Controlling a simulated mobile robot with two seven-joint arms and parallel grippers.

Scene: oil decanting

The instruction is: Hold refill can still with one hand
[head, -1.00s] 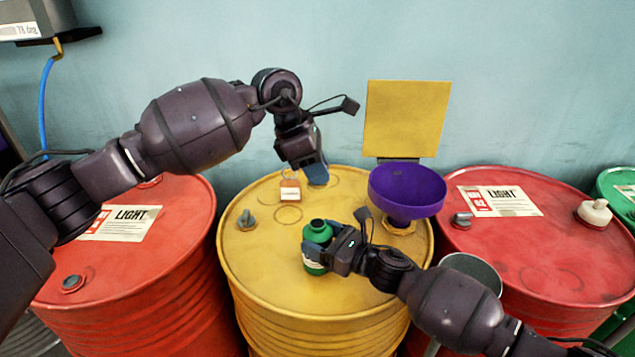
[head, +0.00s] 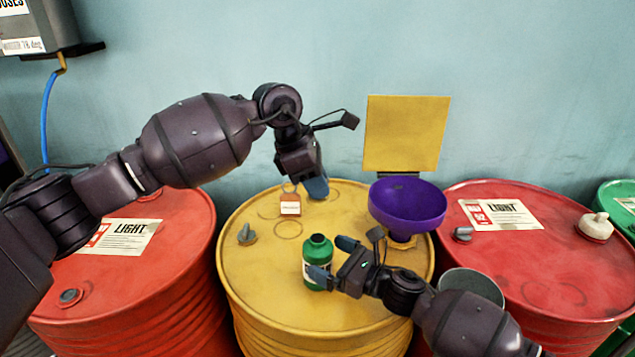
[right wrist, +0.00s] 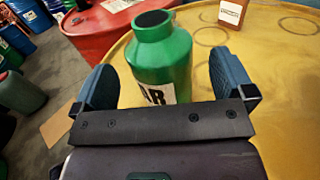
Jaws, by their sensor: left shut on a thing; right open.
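The refill can, seen as a green bottle with a white label and open dark mouth (head: 318,252), stands upright on the yellow drum (head: 262,280). My right gripper (head: 333,258) is open at the can's right side. In the right wrist view the can (right wrist: 165,65) stands between the two blue fingers (right wrist: 165,85), with a gap to each. My left gripper (head: 315,187) is above the back of the yellow drum, apart from the can. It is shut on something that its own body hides.
A purple funnel (head: 408,203) sits at the yellow drum's right side, close to my right arm. A grey cup (head: 470,282) is partly behind that arm. Red drums (head: 150,255) (head: 545,265) flank the yellow one. A yellow panel (head: 406,135) stands behind.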

